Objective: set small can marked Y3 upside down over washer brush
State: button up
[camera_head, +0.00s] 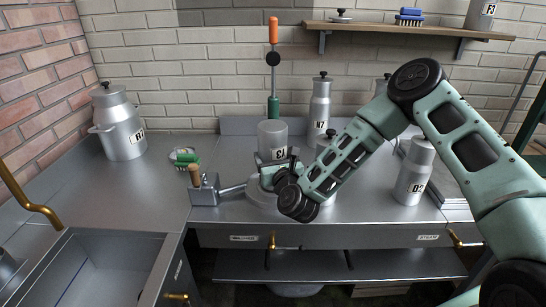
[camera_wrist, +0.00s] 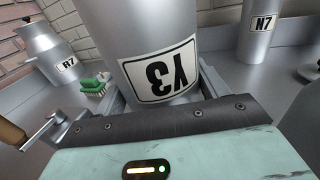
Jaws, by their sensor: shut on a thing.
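The small can marked Y3 (camera_head: 272,135) is grey metal and held upside down, its label inverted. It fills the top middle of the wrist view (camera_wrist: 135,25). My gripper (camera_head: 274,164) is shut on it, with a finger at each side near the label. The can is above a pale round base (camera_head: 256,199) on the counter, partly hidden by my gripper. I cannot tell whether the washer brush stands there under the can. A tall upright rod with an orange top (camera_head: 273,30) and a green lower part rises behind the can.
A crank device with a wooden handle (camera_head: 195,176) is close left of my gripper. A green scrub brush (camera_head: 187,158) and can R7 (camera_head: 122,130) are further left. Can N7 (camera_head: 320,105) stands behind right, can D2 (camera_head: 412,175) to the right. A sink (camera_head: 105,270) is front left.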

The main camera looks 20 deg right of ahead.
jog(key=shift+f+b, duration=0.35)
jog(key=shift+f, duration=0.05)
dwell(0.5)
jog(key=o, duration=1.2)
jog(key=shift+c, duration=0.2)
jog(key=shift+f, duration=0.1)
